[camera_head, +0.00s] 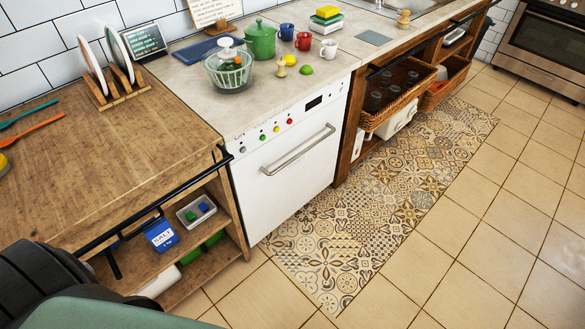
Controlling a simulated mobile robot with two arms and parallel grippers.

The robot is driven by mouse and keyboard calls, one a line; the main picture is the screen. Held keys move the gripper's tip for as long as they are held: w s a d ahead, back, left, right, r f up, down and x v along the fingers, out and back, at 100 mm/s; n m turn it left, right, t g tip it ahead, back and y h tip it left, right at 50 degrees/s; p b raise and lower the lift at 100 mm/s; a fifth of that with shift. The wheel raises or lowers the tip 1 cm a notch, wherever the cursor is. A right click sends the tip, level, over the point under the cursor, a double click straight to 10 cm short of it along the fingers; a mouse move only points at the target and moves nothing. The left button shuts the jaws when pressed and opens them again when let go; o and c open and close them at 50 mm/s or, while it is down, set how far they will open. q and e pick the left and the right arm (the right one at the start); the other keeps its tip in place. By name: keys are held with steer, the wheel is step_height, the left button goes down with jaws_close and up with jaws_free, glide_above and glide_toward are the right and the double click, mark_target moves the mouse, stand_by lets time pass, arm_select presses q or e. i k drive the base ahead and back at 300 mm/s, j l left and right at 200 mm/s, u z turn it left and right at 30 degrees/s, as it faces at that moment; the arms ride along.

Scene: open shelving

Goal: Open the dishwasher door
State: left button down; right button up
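The dishwasher (290,180) is a white front set under the counter, in the middle of the head view. Its door is shut and upright. A long metal bar handle (298,150) runs across the upper part of the door. Above the handle is a control panel with coloured buttons (263,137) and a small dark display (314,102). Neither gripper is in view. A dark and green part of my own body fills the lower left corner, apart from the dishwasher.
A wooden shelf unit (130,130) with a dark front rail stands left of the dishwasher. Open shelving with a wicker basket (400,100) is to its right. A patterned rug (370,190) lies before the door, with clear tiled floor (460,240) beyond. Dishes stand on the counter above.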

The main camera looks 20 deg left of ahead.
mark_target(276, 177)
steer(key=i+l+u, duration=0.1)
steer(key=u, duration=0.7)
